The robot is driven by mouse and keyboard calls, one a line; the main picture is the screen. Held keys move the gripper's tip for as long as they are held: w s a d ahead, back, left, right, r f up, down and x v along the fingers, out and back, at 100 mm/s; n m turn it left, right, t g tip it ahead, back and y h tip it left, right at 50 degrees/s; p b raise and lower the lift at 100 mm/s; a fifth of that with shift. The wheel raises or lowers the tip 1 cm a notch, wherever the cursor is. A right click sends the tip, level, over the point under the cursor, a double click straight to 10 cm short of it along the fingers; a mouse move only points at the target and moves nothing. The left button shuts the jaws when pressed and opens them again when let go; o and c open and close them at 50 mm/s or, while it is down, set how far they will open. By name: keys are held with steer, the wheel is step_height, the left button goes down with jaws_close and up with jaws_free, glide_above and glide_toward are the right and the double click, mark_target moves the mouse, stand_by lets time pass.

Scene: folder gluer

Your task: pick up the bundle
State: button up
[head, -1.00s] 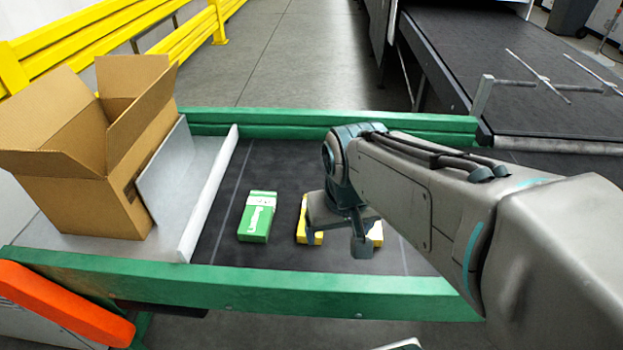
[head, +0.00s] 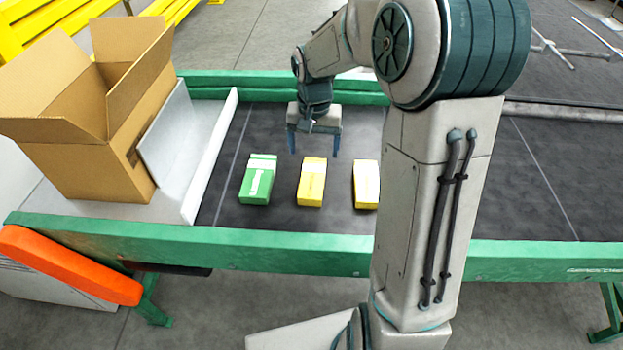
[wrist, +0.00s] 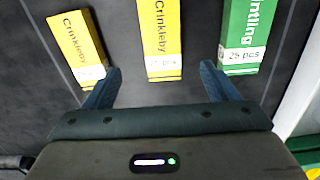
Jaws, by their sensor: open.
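Three flat bundles lie apart in a row on the dark belt (head: 330,222). A green bundle (head: 258,180) is on the left, a yellow one (head: 311,186) in the middle, and another yellow one (head: 366,188) on the right, partly beside my arm in the head view. My gripper (head: 314,150) is open and empty, raised just behind the middle yellow bundle. In the wrist view my gripper (wrist: 160,84) has the middle yellow bundle (wrist: 160,40) ahead, lined up between its fingertips. The other yellow bundle (wrist: 76,45) is left there, the green one (wrist: 244,35) right.
An open cardboard box (head: 75,160) stands on a pale shelf left of the belt, behind an upright white edge (head: 210,155). Green rails (head: 250,252) run along the belt's front and back. An orange bar (head: 68,265) sticks out at the front left.

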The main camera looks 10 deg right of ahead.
mark_target(312, 177)
step_height(312, 177, down, 11)
steer(key=shift+w+a+r+p, duration=0.1)
steer(key=shift+a+p, duration=0.05)
steer(key=shift+p, duration=0.35)
steer(key=c, duration=1.1)
